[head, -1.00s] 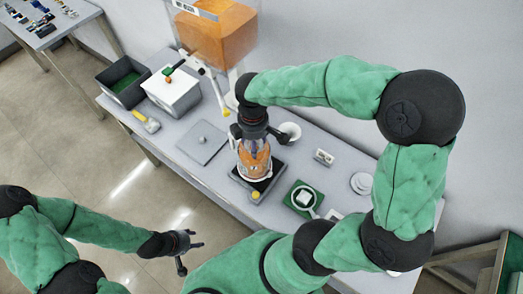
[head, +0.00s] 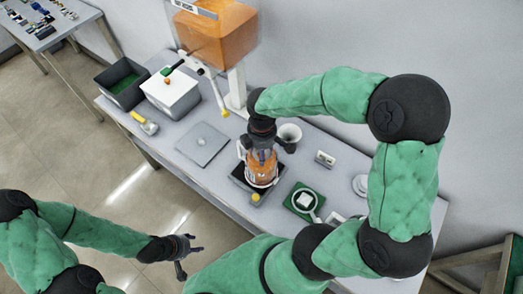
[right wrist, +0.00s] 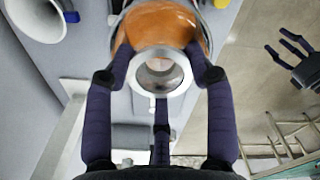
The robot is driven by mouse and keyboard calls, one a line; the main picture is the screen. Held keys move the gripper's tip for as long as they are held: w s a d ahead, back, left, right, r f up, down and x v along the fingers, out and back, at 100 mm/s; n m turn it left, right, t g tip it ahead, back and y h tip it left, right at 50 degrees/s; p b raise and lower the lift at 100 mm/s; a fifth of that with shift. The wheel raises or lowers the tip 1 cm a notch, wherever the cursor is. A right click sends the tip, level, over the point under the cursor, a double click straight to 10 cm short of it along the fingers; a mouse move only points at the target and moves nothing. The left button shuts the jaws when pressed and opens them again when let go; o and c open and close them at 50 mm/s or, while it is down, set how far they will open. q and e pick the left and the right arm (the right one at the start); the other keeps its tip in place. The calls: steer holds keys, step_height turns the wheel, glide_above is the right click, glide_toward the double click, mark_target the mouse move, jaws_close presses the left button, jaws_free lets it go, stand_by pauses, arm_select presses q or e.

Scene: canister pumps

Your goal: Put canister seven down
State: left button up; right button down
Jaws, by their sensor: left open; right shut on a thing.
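The canister (head: 262,177) is a clear vessel with orange contents. In the head view it is upright over a black square pad (head: 238,178) with a yellow knob (head: 255,197). I cannot tell whether its base touches the pad, and no number on it is readable. My right gripper (head: 262,149) comes from above and is shut on the canister's upper part. In the right wrist view the fingers close around the orange canister (right wrist: 142,25) by its pale ring (right wrist: 160,70). My left gripper (head: 185,254) is open and empty, off the table's front edge.
A white cup (head: 290,133) stands close behind the canister. An orange tank (head: 214,38) with a spout is at the back. A flat grey plate (head: 203,145) lies left; a green pad (head: 292,207) with a round dish lies right.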

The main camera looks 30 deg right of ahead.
steer(key=shift+c, duration=2.1)
jaws_free()
steer(key=shift+f, duration=0.15)
step_height(320, 180, up, 12)
steer(key=p, duration=0.3)
steer(key=shift+r, duration=0.2)
